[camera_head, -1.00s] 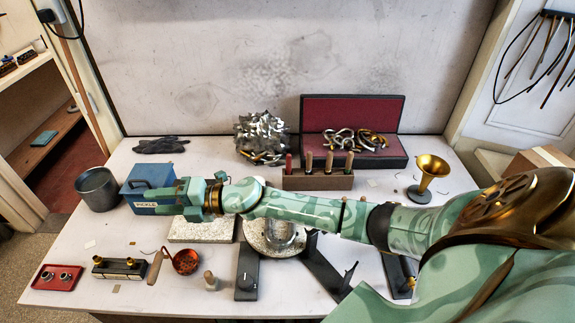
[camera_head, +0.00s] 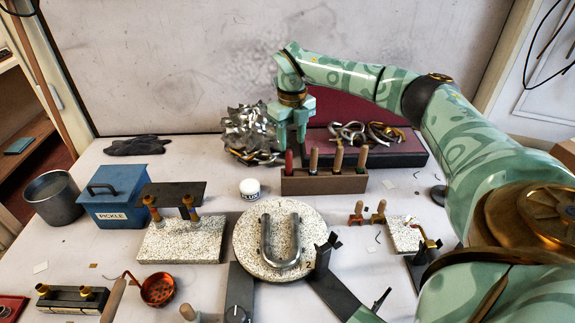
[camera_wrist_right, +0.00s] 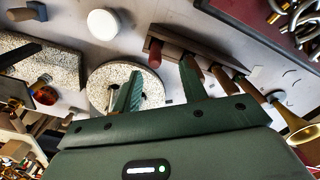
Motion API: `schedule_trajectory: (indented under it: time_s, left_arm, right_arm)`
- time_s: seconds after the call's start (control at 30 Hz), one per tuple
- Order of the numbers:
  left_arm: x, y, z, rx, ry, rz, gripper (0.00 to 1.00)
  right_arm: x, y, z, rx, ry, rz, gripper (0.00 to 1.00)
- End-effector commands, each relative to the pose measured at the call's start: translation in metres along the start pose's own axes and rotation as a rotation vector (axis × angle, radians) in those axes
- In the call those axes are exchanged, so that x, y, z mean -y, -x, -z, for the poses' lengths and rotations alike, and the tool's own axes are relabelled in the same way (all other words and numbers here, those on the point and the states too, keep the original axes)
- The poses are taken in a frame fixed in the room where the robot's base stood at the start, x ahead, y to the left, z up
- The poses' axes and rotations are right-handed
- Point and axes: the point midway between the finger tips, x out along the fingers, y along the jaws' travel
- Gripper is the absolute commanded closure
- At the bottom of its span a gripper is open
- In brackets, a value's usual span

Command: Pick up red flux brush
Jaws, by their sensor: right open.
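The red flux brush (camera_head: 289,162) stands handle up at the left end of a brown wooden rack (camera_head: 325,184). Its red handle also shows in the right wrist view (camera_wrist_right: 155,52); its lower part is hidden in the rack. My right gripper (camera_head: 292,142) hangs fingers down just above the red handle in the head view. In the wrist view its two fingers (camera_wrist_right: 160,78) are apart, with nothing between them, and the red handle lies beyond the gap. My left gripper is in neither view.
Several wooden-handled tools (camera_head: 338,158) stand in the rack, close right of the red handle. A crumpled metal heap (camera_head: 247,132) is behind left, and a red-lined case (camera_head: 398,155) behind right. A white jar (camera_head: 250,188) stands front left. A round speckled slab (camera_head: 250,262) lies in front.

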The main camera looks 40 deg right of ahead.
Motion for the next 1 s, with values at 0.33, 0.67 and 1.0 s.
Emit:
schedule_trajectory:
  time_s: [0.33, 0.67, 1.0]
  left_arm:
    - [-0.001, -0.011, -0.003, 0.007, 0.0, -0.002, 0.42]
    - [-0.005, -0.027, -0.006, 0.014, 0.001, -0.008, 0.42]
    - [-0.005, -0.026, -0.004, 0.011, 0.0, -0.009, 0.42]
  right_arm:
    - [-0.002, -0.037, -0.001, 0.0, 0.002, -0.002, 0.57]
    - [-0.006, -0.083, -0.004, 0.0, 0.001, -0.002, 0.57]
    - [-0.006, -0.081, -0.004, 0.002, 0.001, -0.002, 0.99]
